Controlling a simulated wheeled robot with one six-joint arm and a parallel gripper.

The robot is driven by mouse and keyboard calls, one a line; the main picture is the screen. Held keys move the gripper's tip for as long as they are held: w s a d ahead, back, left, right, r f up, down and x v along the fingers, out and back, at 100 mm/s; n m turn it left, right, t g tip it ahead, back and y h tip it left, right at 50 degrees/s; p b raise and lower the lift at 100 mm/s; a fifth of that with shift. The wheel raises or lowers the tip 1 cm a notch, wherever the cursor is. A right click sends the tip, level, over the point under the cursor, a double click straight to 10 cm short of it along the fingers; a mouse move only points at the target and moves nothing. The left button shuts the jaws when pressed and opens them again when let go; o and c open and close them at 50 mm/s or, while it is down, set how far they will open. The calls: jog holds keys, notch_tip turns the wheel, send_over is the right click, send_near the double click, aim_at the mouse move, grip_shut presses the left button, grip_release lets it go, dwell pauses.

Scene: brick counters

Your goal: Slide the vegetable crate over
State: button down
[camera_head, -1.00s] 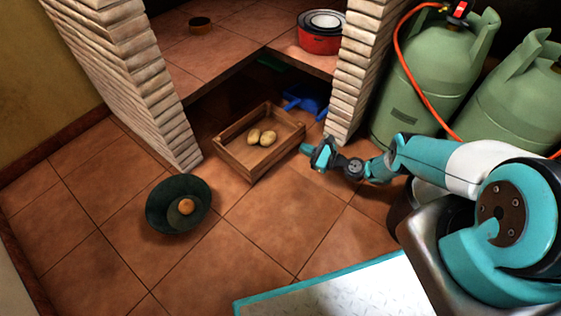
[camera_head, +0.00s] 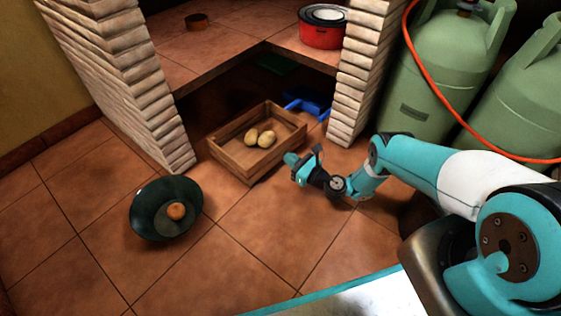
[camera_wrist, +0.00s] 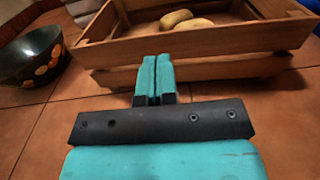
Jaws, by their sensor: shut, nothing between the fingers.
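The vegetable crate (camera_head: 236,158) is a wooden slatted box on the tiled floor, under the front of the brick counter. Several potatoes (camera_head: 259,138) lie in it. My gripper (camera_head: 289,158) is shut and empty, low over the floor near the crate's right front corner. In the wrist view the shut fingertips (camera_wrist: 155,66) point at the crate's side (camera_wrist: 215,65). They overlap its lower slat in the picture; I cannot tell whether they touch it.
A blue object (camera_head: 309,104) lies behind the crate. Brick pillars (camera_head: 358,90) flank the opening. Green gas cylinders (camera_head: 447,65) stand at right. Front floor tiles are clear.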

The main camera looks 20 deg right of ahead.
aim_at(275, 150)
jog(key=shift+w+a+f+b, duration=0.3)
jog(key=shift+w+a+b, duration=0.2)
jog(key=shift+w+b, duration=0.4)
jog(key=shift+w+a+r+b, duration=0.35)
jog(key=shift+w+a+b, duration=0.35)
jog(key=shift+w, duration=0.15)
